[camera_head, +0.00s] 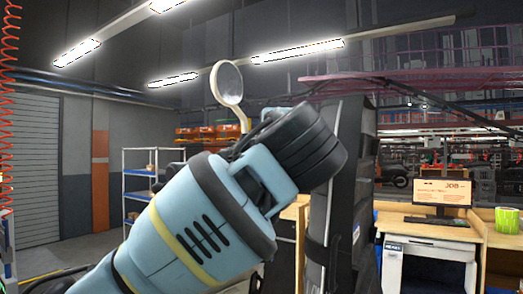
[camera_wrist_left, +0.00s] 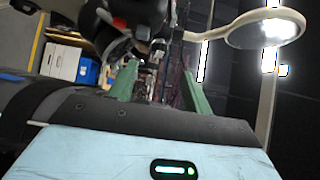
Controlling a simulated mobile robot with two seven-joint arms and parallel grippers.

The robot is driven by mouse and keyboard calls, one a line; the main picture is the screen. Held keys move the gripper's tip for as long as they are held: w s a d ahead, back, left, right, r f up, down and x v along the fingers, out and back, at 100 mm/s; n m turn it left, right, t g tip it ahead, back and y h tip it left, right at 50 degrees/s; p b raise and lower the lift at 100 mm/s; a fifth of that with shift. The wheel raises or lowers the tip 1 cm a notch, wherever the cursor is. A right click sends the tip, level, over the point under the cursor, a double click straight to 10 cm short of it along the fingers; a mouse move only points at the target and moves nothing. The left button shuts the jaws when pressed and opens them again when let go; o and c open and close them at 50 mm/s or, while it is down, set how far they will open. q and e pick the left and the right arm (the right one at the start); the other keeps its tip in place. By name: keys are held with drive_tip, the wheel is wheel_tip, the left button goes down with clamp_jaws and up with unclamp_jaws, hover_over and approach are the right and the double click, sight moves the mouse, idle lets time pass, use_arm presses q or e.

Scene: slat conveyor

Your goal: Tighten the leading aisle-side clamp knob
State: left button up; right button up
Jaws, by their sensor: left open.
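No clamp knob and no slat conveyor can be made out in either view. My left arm, light blue with a dark joint, fills the middle of the head view, and its gripper does not show there. In the left wrist view my left gripper (camera_wrist_left: 158,88) has two green fingers set well apart. Nothing is seen held between them. Dark, cluttered shapes lie beyond the fingers, too unclear to name. My right gripper is in neither view.
A tall dark panel (camera_head: 345,180) stands right of my arm.

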use_arm(q)
drive_tip(key=w, duration=0.7)
drive_tip(key=shift+w+a, duration=0.25)
drive_tip(key=shift+w, duration=0.1)
drive_tip(key=shift+c, duration=0.2)
drive_tip(key=c, duration=0.9)
